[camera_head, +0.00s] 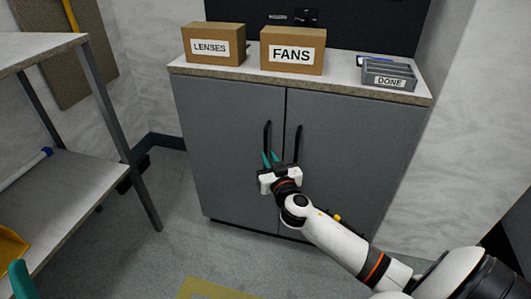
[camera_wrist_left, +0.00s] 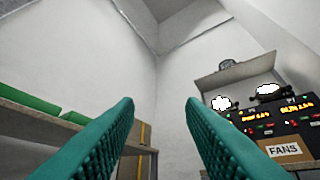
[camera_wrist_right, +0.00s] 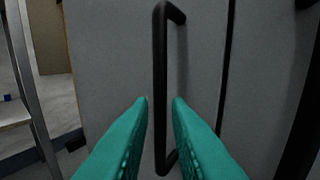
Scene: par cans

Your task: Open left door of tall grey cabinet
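The tall grey cabinet has two doors, both looking shut in the head view: the left door (camera_head: 220,140) and the right door (camera_head: 350,150). The left door's black bar handle (camera_head: 267,135) is upright beside the centre seam. It also shows in the right wrist view (camera_wrist_right: 160,70). My right gripper (camera_head: 270,160) is at the lower part of this handle. In the right wrist view its teal fingers (camera_wrist_right: 159,100) are open, one on each side of the bar, with gaps showing. My left gripper (camera_wrist_left: 161,105) is open and empty, away from the cabinet.
The right door's handle (camera_head: 298,143) is close by. On the cabinet top (camera_head: 345,68) stand a LENSES box (camera_head: 213,46), a FANS box (camera_head: 292,50) and a grey DONE tray (camera_head: 388,75). A metal-legged shelf table (camera_head: 100,110) stands at left. The floor before the cabinet is clear.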

